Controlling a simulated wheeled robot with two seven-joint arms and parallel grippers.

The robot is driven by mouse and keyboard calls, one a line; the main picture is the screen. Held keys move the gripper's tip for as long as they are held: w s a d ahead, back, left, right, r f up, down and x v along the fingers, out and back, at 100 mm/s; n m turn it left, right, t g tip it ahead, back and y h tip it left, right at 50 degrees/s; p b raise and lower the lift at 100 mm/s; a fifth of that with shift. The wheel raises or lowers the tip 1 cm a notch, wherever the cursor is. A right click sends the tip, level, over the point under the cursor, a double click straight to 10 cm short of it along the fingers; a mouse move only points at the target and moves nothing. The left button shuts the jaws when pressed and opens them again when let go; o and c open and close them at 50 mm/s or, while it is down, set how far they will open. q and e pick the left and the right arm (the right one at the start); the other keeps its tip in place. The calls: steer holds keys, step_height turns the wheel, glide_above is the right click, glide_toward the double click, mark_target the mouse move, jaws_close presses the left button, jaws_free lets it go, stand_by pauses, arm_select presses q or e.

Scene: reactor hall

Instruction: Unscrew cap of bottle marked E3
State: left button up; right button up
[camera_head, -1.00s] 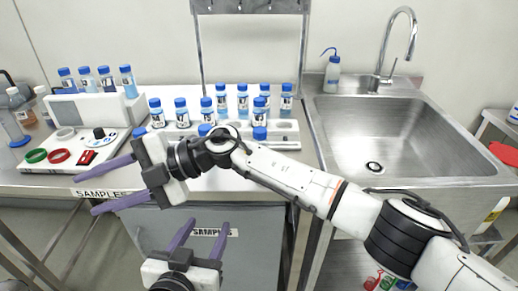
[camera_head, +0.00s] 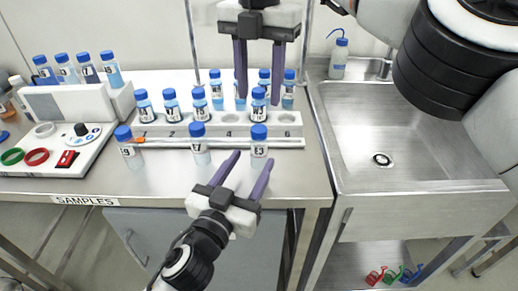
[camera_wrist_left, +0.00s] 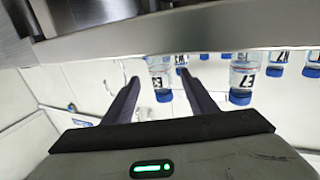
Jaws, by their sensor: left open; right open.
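The bottle marked E3 (camera_head: 259,149), with a blue cap and pale blue liquid, stands upright at the front right of the steel bench, before the rack. My left gripper (camera_head: 252,158) is open and low in front of it, fingers pointing at it. In the left wrist view, which is upside down, bottle E3 (camera_wrist_left: 158,72) appears between the two fingertips (camera_wrist_left: 158,75); I cannot tell whether they touch it. My right gripper (camera_head: 258,103) is open, pointing down above and behind E3, overlapping bottles in the rack.
The numbered white rack (camera_head: 290,126) holds several bottles behind. A device with red and green rings (camera_head: 55,157) is at left, the sink (camera_head: 400,150) at right.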

mark_target(256, 154)
arm_select(q)
steer(key=x, duration=0.6)
steer(key=shift+w+d+f, duration=0.1)
steer(key=shift+w, duration=0.15)
jaws_close()
